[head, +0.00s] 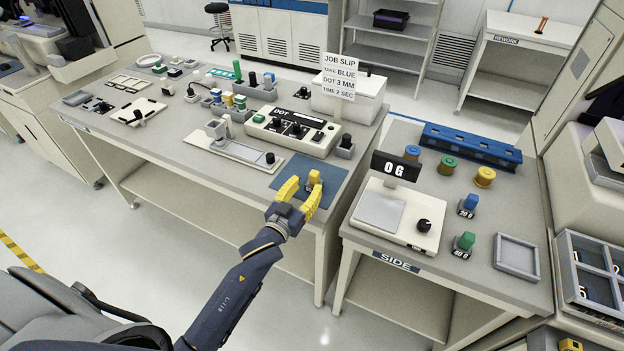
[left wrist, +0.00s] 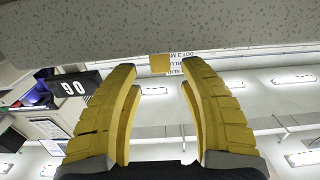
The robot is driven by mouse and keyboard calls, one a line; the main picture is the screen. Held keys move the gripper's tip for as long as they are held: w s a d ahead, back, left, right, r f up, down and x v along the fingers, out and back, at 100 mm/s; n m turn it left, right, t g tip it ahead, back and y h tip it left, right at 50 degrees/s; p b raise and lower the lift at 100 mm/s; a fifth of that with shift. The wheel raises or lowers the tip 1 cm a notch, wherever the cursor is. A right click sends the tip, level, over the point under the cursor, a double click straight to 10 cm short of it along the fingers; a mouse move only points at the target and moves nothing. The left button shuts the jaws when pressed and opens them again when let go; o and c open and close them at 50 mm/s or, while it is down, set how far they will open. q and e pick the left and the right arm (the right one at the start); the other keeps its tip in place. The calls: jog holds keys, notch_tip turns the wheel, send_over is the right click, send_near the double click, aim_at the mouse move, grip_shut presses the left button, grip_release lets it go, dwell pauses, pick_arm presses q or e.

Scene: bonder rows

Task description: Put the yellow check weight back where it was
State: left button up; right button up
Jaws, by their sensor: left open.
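The yellow check weight (head: 314,179) stands on the blue mat (head: 338,173) at the right front of the long bench. My left gripper (head: 306,188) is open, its yellow fingers reaching over the mat with the weight between or just beyond the tips. In the left wrist view, the yellow block (left wrist: 160,63) shows between the open fingertips (left wrist: 157,68), with a gap on both sides. A blue weight (head: 470,202) and a green weight (head: 465,242) stand on marked spots on the side table. My right gripper is not in view.
A scale (head: 398,212) on the side table reads 0 G. Spools, a blue rack (head: 470,146) and an empty grey tray (head: 516,256) are also there. A dot controller (head: 292,130) and job slip (head: 340,75) stand behind the mat. A gap separates the tables.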

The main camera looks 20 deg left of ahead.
pick_arm(q)
jog(key=s, duration=0.5)
jog(key=shift+s+a, duration=0.35)
jog(key=shift+a, duration=0.05)
jog(key=shift+o, duration=1)
jog(key=shift+s, duration=0.5)
